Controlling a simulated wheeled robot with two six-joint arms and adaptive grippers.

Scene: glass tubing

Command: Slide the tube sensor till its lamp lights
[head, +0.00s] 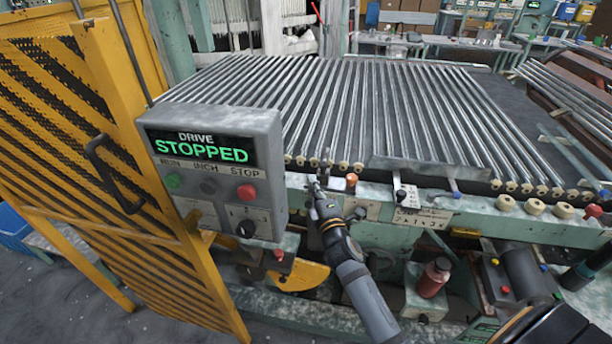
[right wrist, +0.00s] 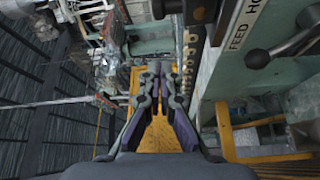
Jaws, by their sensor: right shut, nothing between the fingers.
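A small pale block with a dark top (head: 406,194) sits on the front rail, right of my right gripper; it looks like the tube sensor, but I cannot be sure. No lit lamp shows on it. A small orange-red knob (head: 351,180) stands on the rail between it and the gripper. My right gripper (head: 314,184) is shut and empty, at the rail's left end beside the control box. In the right wrist view its fingers (right wrist: 163,78) point ahead with nothing between them. My left gripper is not in view.
The control box (head: 214,172) reads DRIVE STOPPED and stands close left of the right gripper. A yellow mesh guard (head: 110,150) is farther left. Glass tubes (head: 370,110) lie in rows on the bed behind the rail. A red-brown bottle (head: 434,278) stands below the rail.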

